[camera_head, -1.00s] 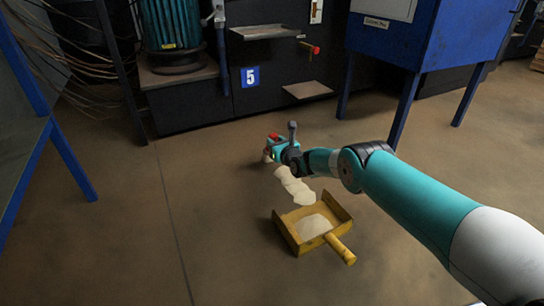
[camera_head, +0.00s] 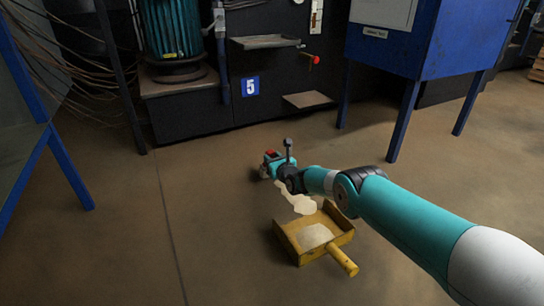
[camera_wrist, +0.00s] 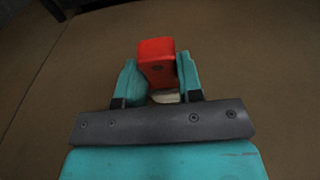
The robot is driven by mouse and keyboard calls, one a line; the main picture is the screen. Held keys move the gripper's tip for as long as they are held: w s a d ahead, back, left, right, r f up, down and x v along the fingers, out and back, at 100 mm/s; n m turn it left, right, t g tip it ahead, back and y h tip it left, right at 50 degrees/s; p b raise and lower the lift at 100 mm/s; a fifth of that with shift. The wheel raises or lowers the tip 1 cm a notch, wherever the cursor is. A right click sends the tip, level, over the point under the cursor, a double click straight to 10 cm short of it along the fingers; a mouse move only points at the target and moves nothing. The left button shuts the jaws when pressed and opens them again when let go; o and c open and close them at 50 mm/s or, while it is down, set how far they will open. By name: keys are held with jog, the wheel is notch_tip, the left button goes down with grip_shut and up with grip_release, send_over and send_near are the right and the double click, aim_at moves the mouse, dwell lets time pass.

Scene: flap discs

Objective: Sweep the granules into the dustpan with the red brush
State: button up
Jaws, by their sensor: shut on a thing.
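The yellow dustpan (camera_head: 285,243) lies on the floor with its handle toward the lower right and pale granules (camera_head: 315,235) inside it. A strip of pale granules (camera_head: 300,203) lies on the floor just beyond the pan, partly hidden by my arm. My gripper (camera_head: 269,166) is low over the floor past that strip. In the wrist view my gripper (camera_wrist: 160,82) is shut on the red brush (camera_wrist: 155,62), which sits between the two teal fingers. A small pale patch shows below the brush there. The bristles are hidden.
A black machine bench (camera_head: 190,115) with a number 5 sign (camera_head: 250,86) stands behind. A blue cabinet on legs (camera_head: 425,40) is at the back right. A blue frame (camera_head: 68,165) stands at the left. The floor (camera_head: 110,245) at left is clear.

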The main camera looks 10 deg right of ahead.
jog(key=f+p+v, duration=0.3)
jog(key=p+v, duration=1.6)
jog(key=v, duration=0.3)
jog(key=shift+s+p, duration=0.15)
jog(key=shift+p, duration=0.15)
dwell(1.0)
